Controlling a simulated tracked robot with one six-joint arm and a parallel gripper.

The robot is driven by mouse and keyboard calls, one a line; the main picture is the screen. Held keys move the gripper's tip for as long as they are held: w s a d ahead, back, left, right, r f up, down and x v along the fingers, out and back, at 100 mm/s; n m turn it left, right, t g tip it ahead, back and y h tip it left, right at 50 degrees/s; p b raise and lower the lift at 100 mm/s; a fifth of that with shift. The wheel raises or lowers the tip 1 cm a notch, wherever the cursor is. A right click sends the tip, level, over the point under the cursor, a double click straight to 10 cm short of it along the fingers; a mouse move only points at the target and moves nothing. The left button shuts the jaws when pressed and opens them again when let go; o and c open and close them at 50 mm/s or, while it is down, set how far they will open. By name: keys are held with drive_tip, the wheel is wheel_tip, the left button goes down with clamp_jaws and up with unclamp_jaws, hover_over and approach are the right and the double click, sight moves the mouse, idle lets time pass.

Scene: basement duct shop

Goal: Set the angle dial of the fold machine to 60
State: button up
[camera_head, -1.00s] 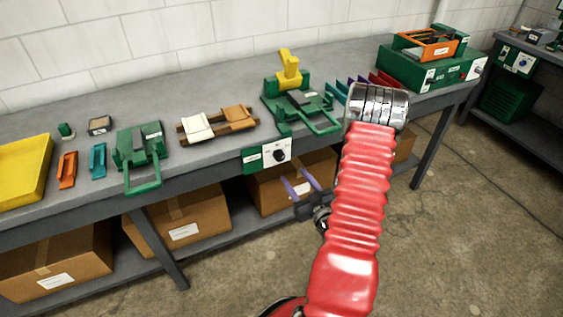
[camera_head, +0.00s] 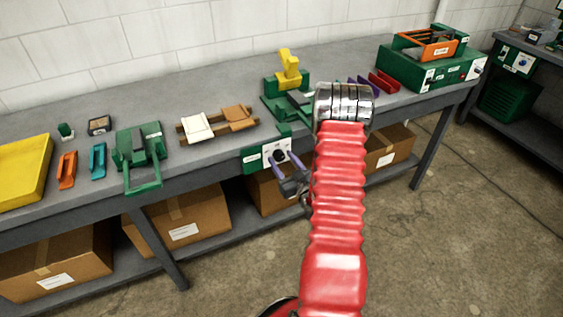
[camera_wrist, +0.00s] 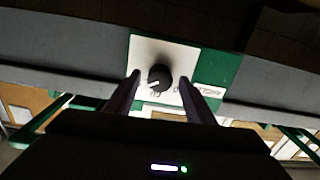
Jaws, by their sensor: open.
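The angle dial (camera_wrist: 160,78) is a round black knob with a white pointer line, on a white plate of a green panel (camera_wrist: 212,68) at the bench's front edge. In the wrist view the pointer aims to the lower left; the scale is too small to read. The fold machine (camera_head: 283,100) stands on the bench above the panel, partly hidden by my arm. My gripper (camera_head: 284,160) is open, its purple fingers close to the panel. In the wrist view the fingers lie left and right of the knob, with gaps on both sides; I cannot tell whether they reach around it.
The workbench (camera_head: 215,70) holds another green machine (camera_head: 140,150), wooden blocks (camera_head: 219,124), a yellow tray (camera_head: 22,170) and a large green unit (camera_head: 440,68). Cardboard boxes (camera_head: 190,218) sit on the shelf below. The floor in front is clear.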

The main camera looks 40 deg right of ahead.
drive_tip(key=shift+c, duration=0.4)
drive_tip(key=c, duration=0.9)
drive_tip(key=shift+a, duration=0.25)
drive_tip(key=shift+c, duration=0.4)
drive_tip(key=shift+d, duration=0.15)
